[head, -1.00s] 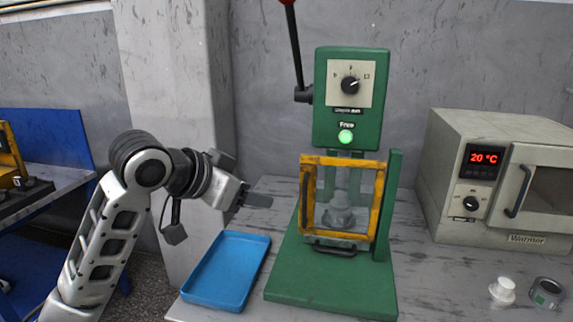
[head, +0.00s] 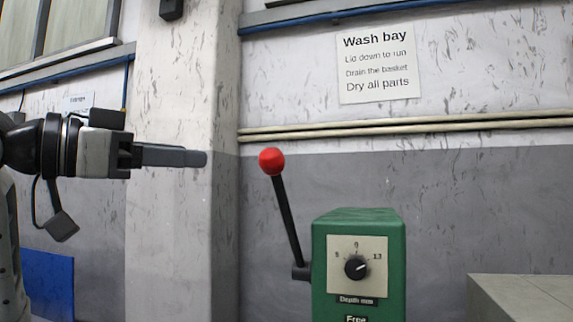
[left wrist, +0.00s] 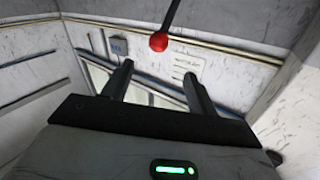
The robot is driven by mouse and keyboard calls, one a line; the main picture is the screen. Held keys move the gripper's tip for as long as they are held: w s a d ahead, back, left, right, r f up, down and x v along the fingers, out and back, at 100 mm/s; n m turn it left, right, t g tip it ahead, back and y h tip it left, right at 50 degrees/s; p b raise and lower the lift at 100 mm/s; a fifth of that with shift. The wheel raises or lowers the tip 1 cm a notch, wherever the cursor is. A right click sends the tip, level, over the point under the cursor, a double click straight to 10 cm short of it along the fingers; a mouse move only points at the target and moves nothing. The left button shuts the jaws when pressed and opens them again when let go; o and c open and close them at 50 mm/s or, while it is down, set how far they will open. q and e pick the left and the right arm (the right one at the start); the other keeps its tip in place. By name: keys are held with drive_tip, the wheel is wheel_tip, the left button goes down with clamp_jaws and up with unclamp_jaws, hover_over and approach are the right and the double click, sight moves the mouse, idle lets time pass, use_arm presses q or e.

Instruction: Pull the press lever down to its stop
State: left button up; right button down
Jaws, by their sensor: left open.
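The press lever is a black rod (head: 288,222) with a red ball knob (head: 271,161). It stands up, leaning a little left, from a pivot on the left side of the green press head (head: 358,225). My left gripper (head: 200,158) is left of the knob at about its height, pointing right, with a gap between them. In the left wrist view the gripper (left wrist: 158,82) is open and empty, and the red knob (left wrist: 159,42) shows beyond the fingertips. The lower press is out of view. My right gripper is not in view.
A concrete pillar (head: 180,250) stands behind my left gripper. The warmer's top corner (head: 520,297) shows at the lower right. Pipes (head: 420,130) and a wash bay sign (head: 376,62) are on the wall behind. The space around the knob looks clear.

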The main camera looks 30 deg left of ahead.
sight(259, 161)
use_arm(q)
drive_tip(key=p+x, duration=0.4)
drive_tip(key=x, duration=1.1)
drive_tip(key=shift+s+d, duration=0.1)
drive_tip(key=shift+d, duration=0.05)
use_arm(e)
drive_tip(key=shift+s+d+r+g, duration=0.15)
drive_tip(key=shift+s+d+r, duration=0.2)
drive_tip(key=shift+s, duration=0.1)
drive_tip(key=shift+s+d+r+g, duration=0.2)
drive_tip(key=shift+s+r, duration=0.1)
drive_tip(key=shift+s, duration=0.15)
